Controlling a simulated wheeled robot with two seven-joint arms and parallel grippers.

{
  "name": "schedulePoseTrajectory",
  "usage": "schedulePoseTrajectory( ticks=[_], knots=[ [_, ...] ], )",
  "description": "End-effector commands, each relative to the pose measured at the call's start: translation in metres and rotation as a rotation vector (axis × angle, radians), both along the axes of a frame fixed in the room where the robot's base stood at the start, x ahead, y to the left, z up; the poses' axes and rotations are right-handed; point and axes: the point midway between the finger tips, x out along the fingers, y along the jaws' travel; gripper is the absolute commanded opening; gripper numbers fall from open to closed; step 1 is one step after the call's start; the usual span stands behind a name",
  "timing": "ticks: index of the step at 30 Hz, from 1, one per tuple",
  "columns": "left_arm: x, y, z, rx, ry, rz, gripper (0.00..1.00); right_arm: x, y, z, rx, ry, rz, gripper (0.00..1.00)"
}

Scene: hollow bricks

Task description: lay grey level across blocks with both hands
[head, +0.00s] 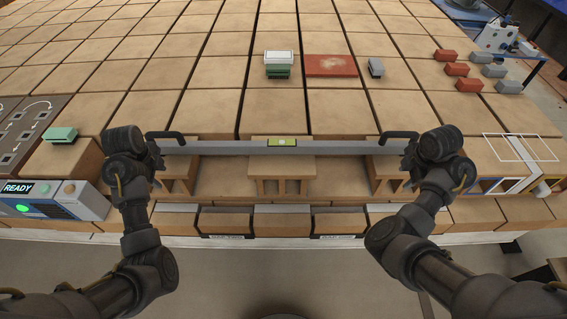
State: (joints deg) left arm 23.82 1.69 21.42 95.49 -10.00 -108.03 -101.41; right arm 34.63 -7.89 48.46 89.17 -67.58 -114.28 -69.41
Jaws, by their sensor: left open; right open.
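The grey level (225,147) is a long straight bar with a yellow-green vial (282,142) at its middle and a black handle near each end. It lies left to right over the left block (177,171), the middle block (282,168) and the right block (386,170), all tan and hollow. It looks straight and appears to rest on them, though any small gap is hard to see. My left gripper (157,153) is open at the level's left end, by the left handle (165,134). My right gripper (408,156) is open at the right end, by the right handle (399,135). The fingers are partly hidden.
A green-and-white stack (279,64), a red plate (330,66) and a grey brick (376,68) lie further back. Several red and grey bricks (456,69) are at the back right. A green block (62,135) and a READY panel (55,199) are at left.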

Motion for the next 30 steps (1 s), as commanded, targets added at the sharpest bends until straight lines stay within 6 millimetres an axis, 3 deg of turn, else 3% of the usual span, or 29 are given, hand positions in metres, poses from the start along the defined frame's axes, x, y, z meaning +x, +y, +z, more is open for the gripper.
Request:
schedulePoseTrajectory(
  ticks=[1, 15, 21, 30],
  knots=[
    [-0.001, 0.001, -0.021, 0.000, 0.001, 0.001, 0.44, 0.000, 0.001, -0.021, 0.001, 0.000, 0.001, 0.44],
    [0.001, -0.002, -0.111, 0.001, 0.000, -0.003, 0.44, -0.001, -0.002, -0.111, 0.000, 0.000, -0.003, 0.44],
    [0.001, -0.002, -0.128, 0.001, 0.000, -0.004, 0.44, -0.002, -0.002, -0.128, 0.000, 0.000, -0.004, 0.44],
    [0.001, -0.002, -0.124, 0.000, 0.000, -0.004, 0.44, -0.002, -0.002, -0.124, 0.000, 0.000, -0.004, 0.44]
  ],
)
